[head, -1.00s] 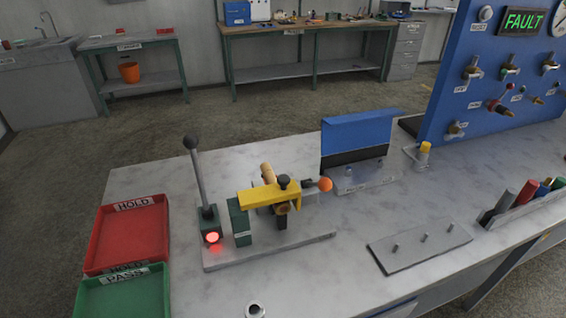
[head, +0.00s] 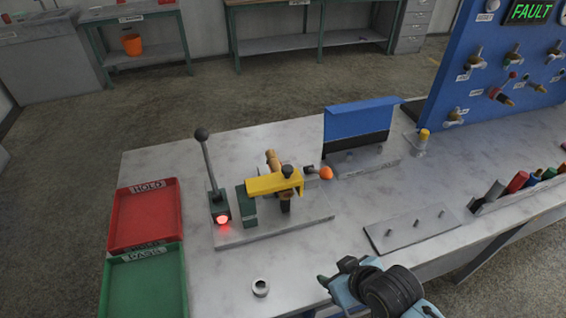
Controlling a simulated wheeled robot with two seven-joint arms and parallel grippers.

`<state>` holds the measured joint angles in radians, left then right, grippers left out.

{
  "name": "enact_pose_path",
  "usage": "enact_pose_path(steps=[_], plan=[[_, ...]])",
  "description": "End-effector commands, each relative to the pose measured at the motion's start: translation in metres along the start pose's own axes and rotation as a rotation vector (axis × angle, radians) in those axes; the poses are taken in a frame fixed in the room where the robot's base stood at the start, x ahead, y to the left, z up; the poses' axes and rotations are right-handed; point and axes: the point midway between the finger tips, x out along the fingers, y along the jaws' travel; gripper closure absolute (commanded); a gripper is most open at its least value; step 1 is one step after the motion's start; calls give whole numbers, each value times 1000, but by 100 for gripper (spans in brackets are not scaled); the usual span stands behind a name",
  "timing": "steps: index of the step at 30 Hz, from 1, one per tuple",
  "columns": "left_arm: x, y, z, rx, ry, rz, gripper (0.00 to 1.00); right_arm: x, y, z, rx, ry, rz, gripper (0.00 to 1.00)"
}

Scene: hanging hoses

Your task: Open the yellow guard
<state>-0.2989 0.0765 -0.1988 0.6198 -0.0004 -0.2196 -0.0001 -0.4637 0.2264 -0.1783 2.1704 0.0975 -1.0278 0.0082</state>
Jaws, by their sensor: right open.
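The yellow guard (head: 268,184) is a bar on the green block (head: 246,206) of a grey base plate (head: 300,228). It lies level across a brown cylindrical piece (head: 272,160), with a black knob (head: 287,171) on top. An orange ball handle (head: 326,173) sticks out just to its right. My right gripper (head: 328,282) is at the bottom of the head view, in front of and below the guard, well apart from it. It is open and holds nothing that I can see. My left gripper is out of view.
A black-knobbed lever (head: 207,160) with a lit red lamp stands left of the guard. Red HOLD (head: 145,215) and green PASS (head: 146,285) trays lie at left. A small metal ring (head: 261,288), a pegged plate (head: 412,229) and a blue panel (head: 360,119) are nearby.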

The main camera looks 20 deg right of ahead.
Motion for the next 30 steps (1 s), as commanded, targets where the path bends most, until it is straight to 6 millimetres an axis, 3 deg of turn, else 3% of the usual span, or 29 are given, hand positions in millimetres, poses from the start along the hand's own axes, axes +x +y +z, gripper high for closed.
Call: enact_pose_path(steps=[7,12,15,23,30], plan=[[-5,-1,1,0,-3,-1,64,11,7,-74,-51,361,-64,52],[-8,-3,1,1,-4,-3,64,0,18,-127,-66,651,-116,52],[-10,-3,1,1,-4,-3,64,-10,25,-148,-66,779,-136,52],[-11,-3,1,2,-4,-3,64,-23,35,-171,-59,926,-157,52],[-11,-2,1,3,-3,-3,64,-6,30,-197,-59,932,-157,52]])
